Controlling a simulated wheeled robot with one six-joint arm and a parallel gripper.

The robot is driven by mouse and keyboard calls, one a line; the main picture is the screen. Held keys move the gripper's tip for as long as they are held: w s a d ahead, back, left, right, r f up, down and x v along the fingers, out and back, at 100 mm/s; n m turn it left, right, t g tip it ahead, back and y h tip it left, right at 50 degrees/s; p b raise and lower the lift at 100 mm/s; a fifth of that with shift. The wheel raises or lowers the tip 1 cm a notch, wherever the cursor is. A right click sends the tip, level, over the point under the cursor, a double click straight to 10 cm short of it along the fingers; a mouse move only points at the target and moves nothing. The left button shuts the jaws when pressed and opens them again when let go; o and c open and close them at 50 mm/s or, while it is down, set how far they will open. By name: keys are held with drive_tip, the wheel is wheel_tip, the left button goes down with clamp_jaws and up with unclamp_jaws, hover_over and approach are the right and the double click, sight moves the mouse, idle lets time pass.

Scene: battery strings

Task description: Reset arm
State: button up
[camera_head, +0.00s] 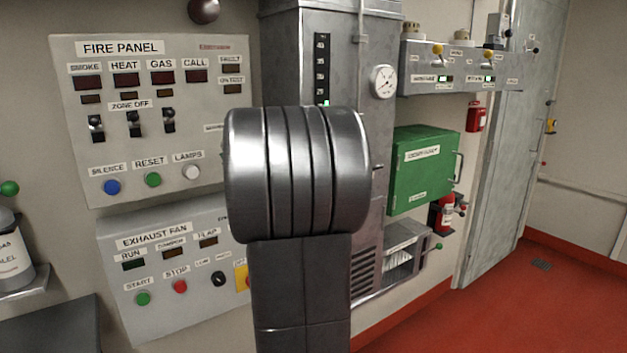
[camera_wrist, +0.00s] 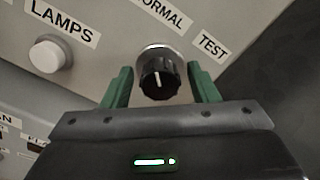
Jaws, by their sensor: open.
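In the wrist view my gripper (camera_wrist: 162,88) is open, with one green finger on each side of a black rotary knob (camera_wrist: 158,79). The knob has a white pointer line and sits between the labels NORMAL (camera_wrist: 165,14) and TEST (camera_wrist: 212,46). The fingers appear apart from the knob; I cannot tell whether they touch it. In the head view my grey arm (camera_head: 297,175) stands in front of the fire panel (camera_head: 75,55) and hides my gripper and the knob.
The fire panel has blue, green and white buttons. The white LAMPS button (camera_wrist: 45,56) is left of my gripper. The exhaust fan panel (camera_head: 200,315) is below. A grey cabinet (camera_head: 300,60) and a green box (camera_head: 420,190) stand to the right. Red floor (camera_head: 530,300) is clear at right.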

drive_tip(key=m+p, duration=0.3)
drive_tip(key=m, duration=0.1)
drive_tip(key=shift+r, duration=0.2)
drive_tip(key=shift+f+m+p, duration=0.15)
drive_tip(key=shift+m+p, duration=0.45)
drive_tip(key=shift+m, duration=0.1)
